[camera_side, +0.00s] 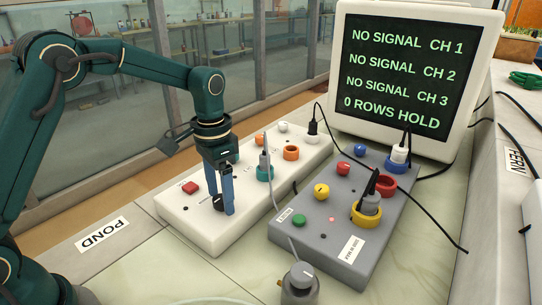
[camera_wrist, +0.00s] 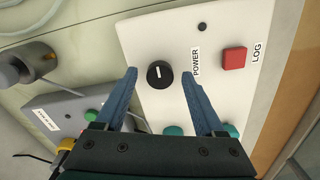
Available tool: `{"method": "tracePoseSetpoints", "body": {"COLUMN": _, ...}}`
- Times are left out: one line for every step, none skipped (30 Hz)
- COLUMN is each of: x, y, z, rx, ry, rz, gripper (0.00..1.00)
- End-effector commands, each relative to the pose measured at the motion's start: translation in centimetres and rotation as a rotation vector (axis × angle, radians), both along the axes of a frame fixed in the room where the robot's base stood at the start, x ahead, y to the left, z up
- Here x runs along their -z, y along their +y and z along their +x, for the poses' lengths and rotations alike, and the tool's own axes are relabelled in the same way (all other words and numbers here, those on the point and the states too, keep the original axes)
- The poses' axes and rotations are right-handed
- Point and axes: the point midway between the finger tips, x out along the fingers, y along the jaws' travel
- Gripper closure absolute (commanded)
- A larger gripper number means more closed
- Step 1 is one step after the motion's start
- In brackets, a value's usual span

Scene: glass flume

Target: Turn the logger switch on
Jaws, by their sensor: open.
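A white logger box (camera_side: 180,222) lies on the bench. In the wrist view its panel (camera_wrist: 225,110) has a black round knob (camera_wrist: 160,74) labelled POWER, with a white pointer line. A red square button (camera_wrist: 234,58) labelled LOG sits to the knob's right; it also shows in the side view (camera_side: 190,187). A small dark round spot (camera_wrist: 201,27) is above them. My gripper (camera_side: 229,212) points down over the box, open. In the wrist view its blue fingers (camera_wrist: 158,72) stand either side of the knob with gaps. In the side view the fingers mostly hide the knob.
A monitor (camera_side: 405,75) reads NO SIGNAL on CH 1 to 3 and 0 ROWS HOLD. A grey box (camera_side: 325,262) with coloured sockets and plugs stands to the right. Cables cross the bench. A grey knobbed cylinder (camera_side: 299,283) stands in front.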

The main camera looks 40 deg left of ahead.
Motion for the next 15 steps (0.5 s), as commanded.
{"method": "tracePoseSetpoints", "body": {"x": -0.3, "y": 0.0, "z": 0.0, "rx": 0.0, "ry": -0.002, "rz": 0.0, "gripper": 0.29}}
{"method": "tracePoseSetpoints", "body": {"x": -0.5, "y": 0.0, "z": 0.1, "rx": 0.0, "ry": -0.002, "rz": 0.0, "gripper": 0.29}}
{"method": "tracePoseSetpoints", "body": {"x": -0.9, "y": 0.0, "z": 0.1, "rx": 0.0, "ry": -0.004, "rz": 0.0, "gripper": 0.29}}
{"method": "tracePoseSetpoints", "body": {"x": -1.4, "y": 0.0, "z": 0.1, "rx": 0.0, "ry": -0.005, "rz": 0.001, "gripper": 0.29}}
{"method": "tracePoseSetpoints", "body": {"x": -1.8, "y": 0.0, "z": 0.1, "rx": 0.0, "ry": -0.006, "rz": 0.0, "gripper": 0.29}}
{"method": "tracePoseSetpoints", "body": {"x": -2.4, "y": 0.0, "z": 0.1, "rx": 0.0, "ry": -0.006, "rz": 0.0, "gripper": 0.29}}
{"method": "tracePoseSetpoints", "body": {"x": -2.8, "y": 0.0, "z": 0.1, "rx": 0.0, "ry": -0.006, "rz": 0.0, "gripper": 0.29}}
{"method": "tracePoseSetpoints", "body": {"x": -3.2, "y": 0.0, "z": 0.1, "rx": 0.0, "ry": -0.006, "rz": 0.0, "gripper": 0.29}}
{"method": "tracePoseSetpoints", "body": {"x": -3.7, "y": 0.0, "z": 0.1, "rx": 0.0, "ry": -0.006, "rz": 0.0, "gripper": 0.29}}
{"method": "tracePoseSetpoints", "body": {"x": -4.0, "y": 0.0, "z": 0.1, "rx": 0.0, "ry": -0.006, "rz": 0.0, "gripper": 0.29}}
{"method": "tracePoseSetpoints", "body": {"x": -4.3, "y": 0.0, "z": 0.1, "rx": 0.0, "ry": -0.005, "rz": 0.001, "gripper": 0.29}}
{"method": "tracePoseSetpoints", "body": {"x": -4.6, "y": 0.0, "z": 0.1, "rx": 0.0, "ry": -0.004, "rz": 0.0, "gripper": 0.29}}
{"method": "tracePoseSetpoints", "body": {"x": -4.8, "y": 0.0, "z": 0.1, "rx": 0.0, "ry": -0.003, "rz": 0.0, "gripper": 0.29}}
{"method": "tracePoseSetpoints", "body": {"x": -4.9, "y": 0.0, "z": 0.1, "rx": 0.0, "ry": -0.004, "rz": 0.0, "gripper": 0.29}}
{"method": "tracePoseSetpoints", "body": {"x": -5.1, "y": 0.0, "z": 0.0, "rx": 0.0, "ry": -0.003, "rz": 0.0, "gripper": 0.29}}
